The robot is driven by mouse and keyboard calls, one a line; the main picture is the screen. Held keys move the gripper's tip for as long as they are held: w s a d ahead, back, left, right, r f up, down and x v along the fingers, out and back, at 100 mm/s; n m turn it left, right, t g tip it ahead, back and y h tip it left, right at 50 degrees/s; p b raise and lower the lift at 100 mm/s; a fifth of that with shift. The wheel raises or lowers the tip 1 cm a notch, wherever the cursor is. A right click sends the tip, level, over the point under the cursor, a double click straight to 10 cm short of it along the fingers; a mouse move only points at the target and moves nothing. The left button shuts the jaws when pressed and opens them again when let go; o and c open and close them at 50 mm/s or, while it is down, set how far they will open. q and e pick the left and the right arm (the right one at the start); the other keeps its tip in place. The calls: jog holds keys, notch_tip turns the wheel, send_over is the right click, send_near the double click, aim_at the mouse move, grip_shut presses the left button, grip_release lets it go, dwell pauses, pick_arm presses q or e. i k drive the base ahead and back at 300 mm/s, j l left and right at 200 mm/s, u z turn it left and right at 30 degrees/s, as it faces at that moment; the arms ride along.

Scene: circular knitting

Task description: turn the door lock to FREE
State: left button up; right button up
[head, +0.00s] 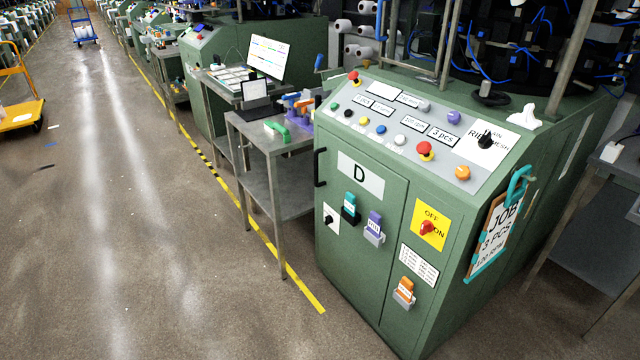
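The green machine cabinet (340,268) marked D stands right of centre in the head view. Its door has a black handle (319,167) on the left edge. Below the handle is a small white plate with a dark knob (329,217), which may be the door lock; its lettering and the way it points are too small to tell. A yellow plate with a red OFF/ON switch (427,229) is to the right. Neither of my grippers is in view.
Teal (350,208), purple (374,228) and orange (404,292) items are on the cabinet front. A sloped control panel (400,122) is on top. A metal table (270,133) with tools stands left of the cabinet. The aisle floor (130,230) in front is clear.

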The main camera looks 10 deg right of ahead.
aim_at(329, 219)
jog(key=i+j+z, duration=0.1)
jog(key=i, duration=0.3)
jog(key=i+j+z, duration=0.1)
jog(key=i, duration=0.3)
jog(key=i+j+z, duration=0.1)
jog(key=i+j, duration=0.15)
jog(key=i, duration=0.15)
